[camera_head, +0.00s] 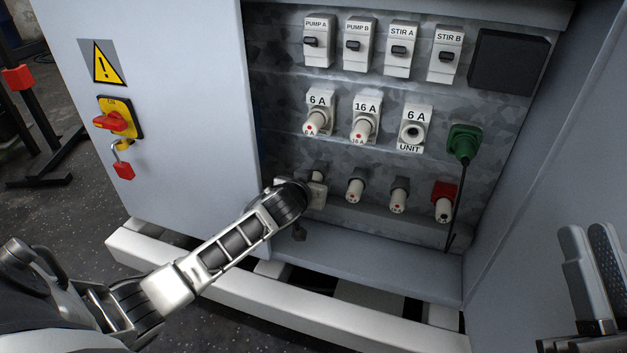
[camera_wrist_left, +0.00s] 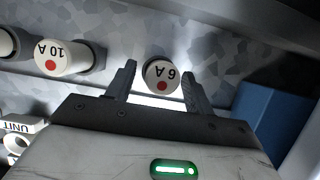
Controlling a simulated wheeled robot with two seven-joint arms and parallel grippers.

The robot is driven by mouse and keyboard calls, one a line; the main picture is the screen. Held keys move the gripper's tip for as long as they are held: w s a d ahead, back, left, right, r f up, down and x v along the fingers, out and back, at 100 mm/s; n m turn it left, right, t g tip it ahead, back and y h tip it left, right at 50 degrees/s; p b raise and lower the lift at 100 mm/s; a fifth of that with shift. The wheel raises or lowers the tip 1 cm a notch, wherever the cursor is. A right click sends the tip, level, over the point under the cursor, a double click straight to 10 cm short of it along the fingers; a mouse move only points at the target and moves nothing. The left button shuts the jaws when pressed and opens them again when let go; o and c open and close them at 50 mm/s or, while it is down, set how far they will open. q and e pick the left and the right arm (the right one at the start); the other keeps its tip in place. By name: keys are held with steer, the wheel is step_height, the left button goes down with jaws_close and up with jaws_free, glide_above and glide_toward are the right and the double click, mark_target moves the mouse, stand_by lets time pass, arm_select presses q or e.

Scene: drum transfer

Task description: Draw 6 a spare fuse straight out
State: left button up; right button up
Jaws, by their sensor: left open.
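The spare 6 A fuse (camera_wrist_left: 162,75), white-capped with a red dot, sits in its holder in the left wrist view. My left gripper (camera_wrist_left: 158,82) is open, one finger on each side of the fuse cap; I cannot tell whether either finger touches it. In the head view my left gripper (camera_head: 308,200) is at the left end of the cabinet's lower row and hides most of this fuse. My right gripper (camera_head: 594,270) is at the right edge, away from the fuses; whether its fingers are apart is unclear.
A 10 A fuse (camera_wrist_left: 62,57) sits beside the 6 A one. Further right are another spare fuse (camera_head: 398,202) and a red holder (camera_head: 444,205). Above are fused 6 A (camera_head: 317,120) and 16 A (camera_head: 364,128) holders, an empty 6 A UNIT holder (camera_head: 413,132) and a green plug (camera_head: 463,142).

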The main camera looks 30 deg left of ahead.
arm_select(q)
steer(key=shift+c, duration=0.3)
jaws_close()
steer(key=shift+s+d+p, duration=0.25)
steer(key=shift+s+p, duration=0.3)
steer(key=shift+s, duration=0.4)
steer(key=shift+s+d+p, duration=0.2)
steer(key=shift+s+p, duration=0.35)
steer(key=shift+s, duration=0.45)
steer(key=shift+s+d+p, duration=0.25)
steer(key=shift+s+p, duration=0.3)
steer(key=shift+s, duration=0.4)
